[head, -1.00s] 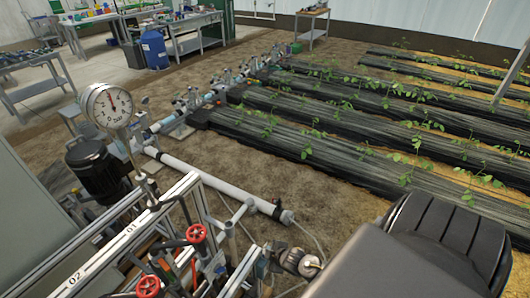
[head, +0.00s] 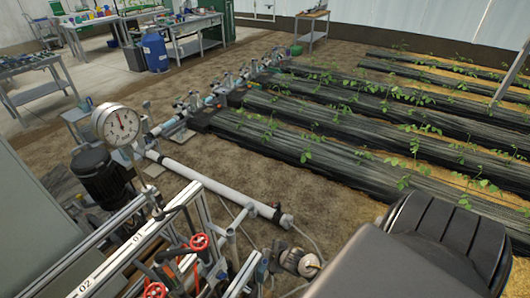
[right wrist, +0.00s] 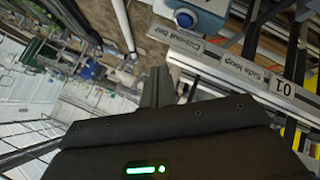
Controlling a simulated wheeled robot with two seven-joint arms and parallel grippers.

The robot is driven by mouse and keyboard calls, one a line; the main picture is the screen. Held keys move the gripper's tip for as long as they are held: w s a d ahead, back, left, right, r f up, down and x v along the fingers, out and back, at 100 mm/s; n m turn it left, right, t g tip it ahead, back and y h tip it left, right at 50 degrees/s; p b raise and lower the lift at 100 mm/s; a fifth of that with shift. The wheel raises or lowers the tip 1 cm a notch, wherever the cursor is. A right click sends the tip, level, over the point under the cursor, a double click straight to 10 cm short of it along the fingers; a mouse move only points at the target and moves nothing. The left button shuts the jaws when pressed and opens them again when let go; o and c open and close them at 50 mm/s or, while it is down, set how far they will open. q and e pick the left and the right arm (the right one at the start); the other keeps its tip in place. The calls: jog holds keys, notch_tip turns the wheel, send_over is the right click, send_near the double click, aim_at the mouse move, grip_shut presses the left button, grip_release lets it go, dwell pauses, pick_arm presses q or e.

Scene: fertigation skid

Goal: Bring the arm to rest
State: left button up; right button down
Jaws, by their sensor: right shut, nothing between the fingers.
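My right gripper (right wrist: 157,80) shows in the right wrist view as a dark body with its fingers together and nothing between them. My left gripper is in neither view.
The skid's frame carries red handwheels (head: 199,242), a pressure gauge (head: 118,124) and a dark motor (head: 100,176) at left. A white pipe (head: 220,186) runs behind. Planted rows (head: 320,140) lie beyond. Bare soil (head: 200,150) is between. A blue barrel (head: 155,52) stands farther back.

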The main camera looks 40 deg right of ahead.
dwell(0.6)
jog(key=s+a+f+m+g+b, duration=0.25)
jog(key=s+f+m+g, duration=0.2)
jog(key=s+f, duration=1.35)
jog(key=s+a+f+m+g+b, duration=0.1)
jog(key=s+a+f, duration=0.3)
jog(key=s, duration=0.5)
jog(key=s+a+f+g+b, duration=0.2)
jog(key=s+a+f+b, duration=0.1)
jog(key=s, duration=0.6)
notch_tip(320, 180, down, 2)
jog(key=shift+s+a+f+m+g+b, duration=0.2)
jog(key=shift+a+m+g+b, duration=0.15)
jog(key=shift+b, duration=0.15)
